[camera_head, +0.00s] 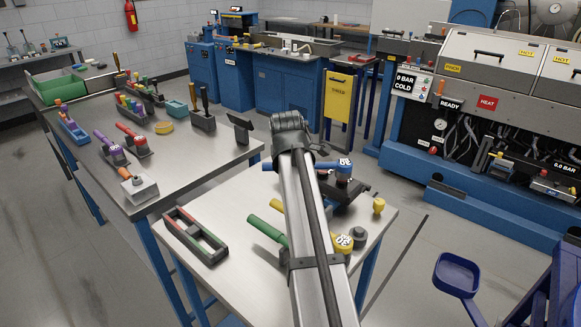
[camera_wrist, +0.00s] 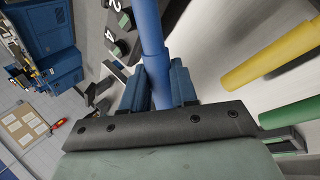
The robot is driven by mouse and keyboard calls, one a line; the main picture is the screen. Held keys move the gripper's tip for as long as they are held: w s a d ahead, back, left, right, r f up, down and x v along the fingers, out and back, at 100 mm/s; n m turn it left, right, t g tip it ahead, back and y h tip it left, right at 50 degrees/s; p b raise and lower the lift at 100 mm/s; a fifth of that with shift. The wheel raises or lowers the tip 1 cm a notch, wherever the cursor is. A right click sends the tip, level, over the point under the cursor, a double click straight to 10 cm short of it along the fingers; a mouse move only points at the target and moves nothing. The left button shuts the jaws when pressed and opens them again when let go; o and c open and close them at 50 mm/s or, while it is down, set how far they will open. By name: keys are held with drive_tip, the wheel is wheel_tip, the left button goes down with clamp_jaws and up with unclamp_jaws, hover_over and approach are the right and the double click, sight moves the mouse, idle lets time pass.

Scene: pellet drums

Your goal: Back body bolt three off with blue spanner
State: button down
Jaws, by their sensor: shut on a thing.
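My gripper (camera_wrist: 157,78) is shut on the handle of the blue spanner (camera_wrist: 152,30). In the head view my arm covers the gripper, but the spanner's blue handle end (camera_head: 267,165) and its labelled blue head (camera_head: 344,168) show on either side. The head is over a dark body (camera_head: 350,190) on the near table; I cannot tell whether it sits around a bolt. In the wrist view the body's dark plate (camera_wrist: 122,34) carries white numbers 2 and 4 and green-grey bolt heads (camera_wrist: 124,20). Bolt three cannot be made out, and the spanner's head is out of that view.
A green spanner (camera_head: 266,232) and a yellow spanner (camera_head: 342,243) lie beside the body. A dark tray with red and green strips (camera_head: 196,236) is at the table's left. A grey knob (camera_head: 358,237) and yellow knob (camera_head: 379,205) stand right. The left bench (camera_head: 185,157) holds tool racks.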

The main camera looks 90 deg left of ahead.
drive_tip(key=shift+r, duration=2.5)
